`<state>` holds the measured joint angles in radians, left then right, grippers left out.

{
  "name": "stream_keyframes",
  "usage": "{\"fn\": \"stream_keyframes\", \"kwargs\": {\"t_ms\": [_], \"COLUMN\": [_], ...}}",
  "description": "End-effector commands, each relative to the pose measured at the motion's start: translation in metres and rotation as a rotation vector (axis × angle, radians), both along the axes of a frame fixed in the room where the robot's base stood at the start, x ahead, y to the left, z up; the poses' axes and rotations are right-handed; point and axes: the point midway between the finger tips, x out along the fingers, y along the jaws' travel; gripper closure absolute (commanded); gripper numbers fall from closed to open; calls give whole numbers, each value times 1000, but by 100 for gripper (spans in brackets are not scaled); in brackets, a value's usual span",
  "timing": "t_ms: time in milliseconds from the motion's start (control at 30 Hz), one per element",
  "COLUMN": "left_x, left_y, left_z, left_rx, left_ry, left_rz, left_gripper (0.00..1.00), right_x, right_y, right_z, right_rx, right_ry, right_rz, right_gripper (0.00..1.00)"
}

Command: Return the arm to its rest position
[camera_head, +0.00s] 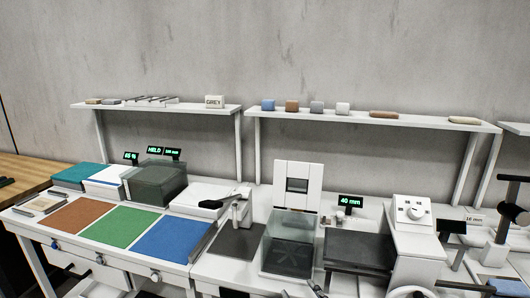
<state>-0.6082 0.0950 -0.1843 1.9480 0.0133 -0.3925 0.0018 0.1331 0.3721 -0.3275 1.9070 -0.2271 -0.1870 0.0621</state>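Neither of my grippers shows in the head view, and I cannot make out any part of my arms. The task names no object besides the arm. A long white bench (200,270) with several machines and mats fills the lower part of the view.
Brown (76,217), green (118,226) and blue (168,240) mats lie flat at left. Two wall shelves (180,106) (420,122) hold small blocks. A dark-armed stand (510,215) is at right.

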Motion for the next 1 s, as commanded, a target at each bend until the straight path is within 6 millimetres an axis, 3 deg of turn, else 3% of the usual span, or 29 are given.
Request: {"fn": "stream_keyframes", "kwargs": {"t_ms": [33, 200, 300, 400, 500, 600, 667, 800, 1000], "left_x": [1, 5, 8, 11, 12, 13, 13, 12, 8], "left_y": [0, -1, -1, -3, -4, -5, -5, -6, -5], "left_z": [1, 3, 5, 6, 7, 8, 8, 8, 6], "left_rx": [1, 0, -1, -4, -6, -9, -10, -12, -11], "left_ry": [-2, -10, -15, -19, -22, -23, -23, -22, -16], "left_rz": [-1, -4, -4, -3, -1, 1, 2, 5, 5], "left_gripper": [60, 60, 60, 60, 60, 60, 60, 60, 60], "right_x": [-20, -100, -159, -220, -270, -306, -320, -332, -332], "right_y": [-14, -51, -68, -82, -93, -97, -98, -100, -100], "right_z": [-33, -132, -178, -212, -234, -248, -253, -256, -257], "right_rx": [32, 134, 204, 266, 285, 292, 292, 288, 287], "right_ry": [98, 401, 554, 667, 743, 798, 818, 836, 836], "right_rz": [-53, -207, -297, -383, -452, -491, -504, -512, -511], "right_gripper": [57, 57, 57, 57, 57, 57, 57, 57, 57]}}
